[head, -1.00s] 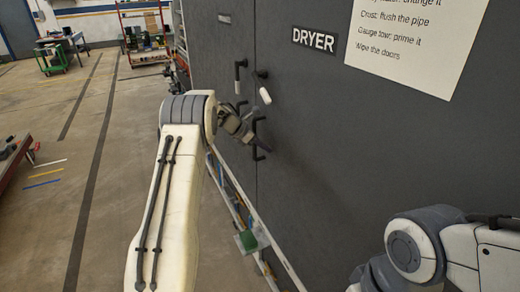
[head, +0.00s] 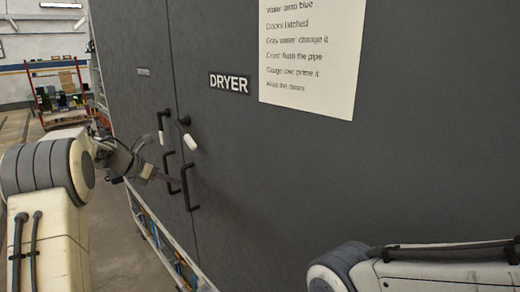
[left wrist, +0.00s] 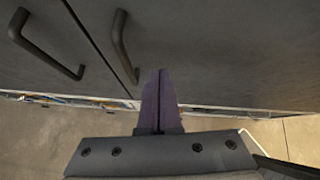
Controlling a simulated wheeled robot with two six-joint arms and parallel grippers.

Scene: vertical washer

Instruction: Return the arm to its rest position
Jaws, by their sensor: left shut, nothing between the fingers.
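My left arm comes in from the left in the head view. Its gripper (head: 172,180) is near the black pull handles of the dryer doors, shut and empty. In the left wrist view the two purple-grey fingers (left wrist: 158,105) are together in front of the dark door, close to the right-hand handle (left wrist: 125,47). Whether they touch it I cannot tell. Another handle (left wrist: 45,45) is to the left. My right arm shows at the lower right of the head view; its gripper is out of the frame.
The dark dryer doors (head: 270,150) fill the middle and right, with a DRYER label (head: 230,82) and a white notice (head: 308,50). A latch lever with a white grip (head: 190,142) sticks out above the handles. A rail runs low along the front. Shelving (head: 58,92) stands far left.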

